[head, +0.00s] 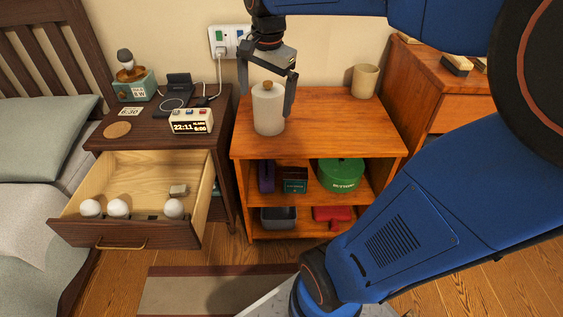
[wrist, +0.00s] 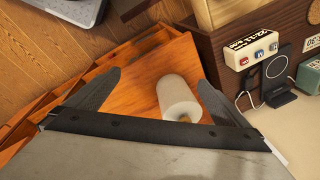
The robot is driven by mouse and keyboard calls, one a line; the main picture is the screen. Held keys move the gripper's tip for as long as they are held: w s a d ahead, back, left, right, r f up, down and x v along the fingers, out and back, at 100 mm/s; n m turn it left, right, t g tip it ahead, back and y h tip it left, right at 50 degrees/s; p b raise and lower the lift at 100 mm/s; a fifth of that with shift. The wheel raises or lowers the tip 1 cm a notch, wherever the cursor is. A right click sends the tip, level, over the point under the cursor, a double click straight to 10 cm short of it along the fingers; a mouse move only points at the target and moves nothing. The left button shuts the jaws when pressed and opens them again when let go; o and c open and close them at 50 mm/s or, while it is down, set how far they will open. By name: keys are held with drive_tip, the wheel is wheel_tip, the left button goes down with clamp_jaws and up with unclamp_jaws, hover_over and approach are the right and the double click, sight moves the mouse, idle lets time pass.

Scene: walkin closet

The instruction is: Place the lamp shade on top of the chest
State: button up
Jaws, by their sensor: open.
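A white cylinder with a small brown knob on top (head: 269,115), which looks like the lamp shade, stands upright on the orange wooden cabinet (head: 325,115). It also shows in the wrist view (wrist: 178,95), between my two fingers and closer to the right one. My gripper (head: 266,102) is open above it, with one finger on either side of its upper part. I see no clear contact. An orange wooden chest with drawers (head: 440,105) stands at the right edge of the head view, partly hidden by my blue arm.
A beige cup-like cylinder (head: 365,81) stands at the cabinet's back right. The dark nightstand (head: 160,142) holds an alarm clock (head: 191,121), and its open drawer (head: 130,225) juts forward. Dark and tan items (head: 456,65) lie on the chest. The cabinet top's middle is clear.

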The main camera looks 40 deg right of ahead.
drive_tip(key=s+a+f+n+t, duration=0.1)
drive_tip(key=s+a+f+n, duration=0.2)
drive_tip(key=s+n, duration=0.4)
drive_tip(key=s+a+f+n+t, duration=0.1)
drive_tip(key=s+a+f+n, duration=0.2)
drive_tip(key=s+f+n, duration=0.2)
drive_tip(key=s+n, duration=0.2)
drive_tip(key=s, duration=0.2)
drive_tip(key=shift+s+a+f+t, duration=0.2)
drive_tip(key=shift+s+f+t, duration=0.1)
drive_tip(key=shift+t, duration=0.1)
drive_tip(key=shift+r, duration=0.1)
